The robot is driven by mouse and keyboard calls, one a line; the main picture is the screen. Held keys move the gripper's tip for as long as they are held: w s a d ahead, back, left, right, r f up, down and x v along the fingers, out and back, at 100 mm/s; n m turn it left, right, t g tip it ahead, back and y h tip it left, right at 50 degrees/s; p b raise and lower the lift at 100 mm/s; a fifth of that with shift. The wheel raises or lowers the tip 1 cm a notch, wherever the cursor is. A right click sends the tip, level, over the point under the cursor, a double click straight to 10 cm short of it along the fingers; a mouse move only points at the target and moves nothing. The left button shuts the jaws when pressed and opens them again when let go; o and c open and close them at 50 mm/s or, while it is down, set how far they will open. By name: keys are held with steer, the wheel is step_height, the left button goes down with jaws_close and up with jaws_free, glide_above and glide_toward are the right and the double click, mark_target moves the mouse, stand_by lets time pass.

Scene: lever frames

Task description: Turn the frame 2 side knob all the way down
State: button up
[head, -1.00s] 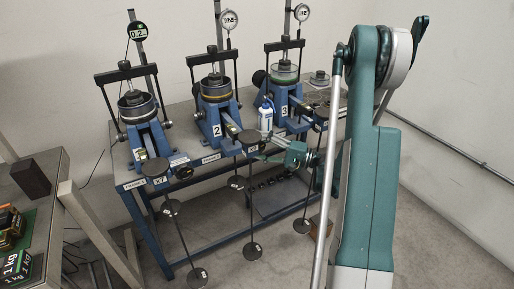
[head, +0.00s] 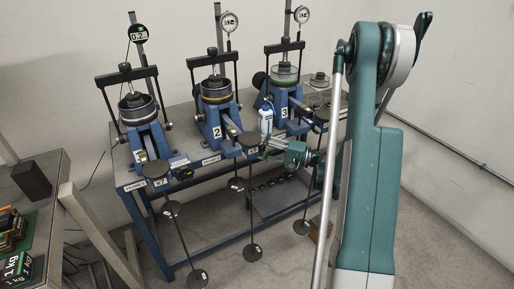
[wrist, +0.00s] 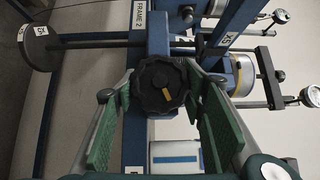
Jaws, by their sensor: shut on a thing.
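The frame 2 side knob (wrist: 150,88) is black and lobed, with a yellow mark pointing down and right in the wrist view. My gripper (wrist: 160,82) has its green-padded fingers on either side of this knob and is shut on it. In the head view my gripper (head: 268,146) is at the front of frame 2 (head: 216,118), just right of its lever end; the knob cannot be made out there. The "FRAME 2" label (wrist: 138,22) shows above the knob in the wrist view.
Frame 1 (head: 142,132) stands to the left and frame 3 (head: 285,110) to the right. A white and blue bottle (head: 266,119) stands close behind my gripper. A round black weight plate (head: 250,139) and its hanging rod are close to my gripper's left.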

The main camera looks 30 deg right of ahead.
steer(key=shift+n+g+h+p, duration=0.45)
steer(key=shift+n+g+h, duration=0.05)
steer(key=shift+n, duration=0.2)
steer(key=o, duration=0.9)
steer(key=v, duration=1.2)
